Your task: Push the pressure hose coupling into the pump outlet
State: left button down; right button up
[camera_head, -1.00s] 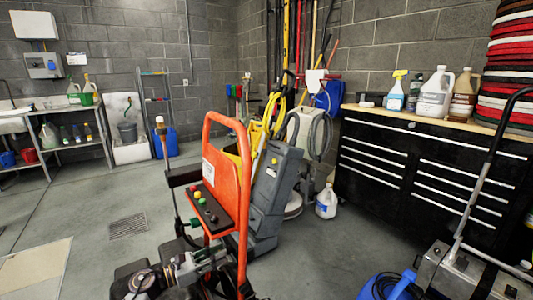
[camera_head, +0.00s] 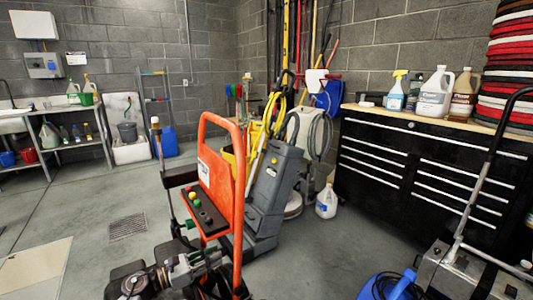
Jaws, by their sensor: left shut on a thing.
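The orange-framed pressure washer (camera_head: 240,190) stands upright in the lower middle, with a black panel (camera_head: 204,214) of coloured nozzles on it. My left gripper (camera_head: 186,269), dark and grey, is low in front of the washer's base. It is shut on what seems to be the pressure hose coupling, which is small and mostly hidden by the jaws. The pump outlet is not distinguishable among the dark parts there, so I cannot tell whether the coupling touches it. My right gripper is not in view.
A grey floor machine (camera_head: 275,190) stands right behind the washer. A white jug (camera_head: 326,203) is on the floor beside it. A black tool cabinet (camera_head: 430,175) lines the right wall. A blue and metal machine (camera_head: 470,275) sits front right. Open floor lies left.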

pick_arm(q)
jog(key=shift+v, duration=2.15)
jog(key=shift+f, duration=0.1)
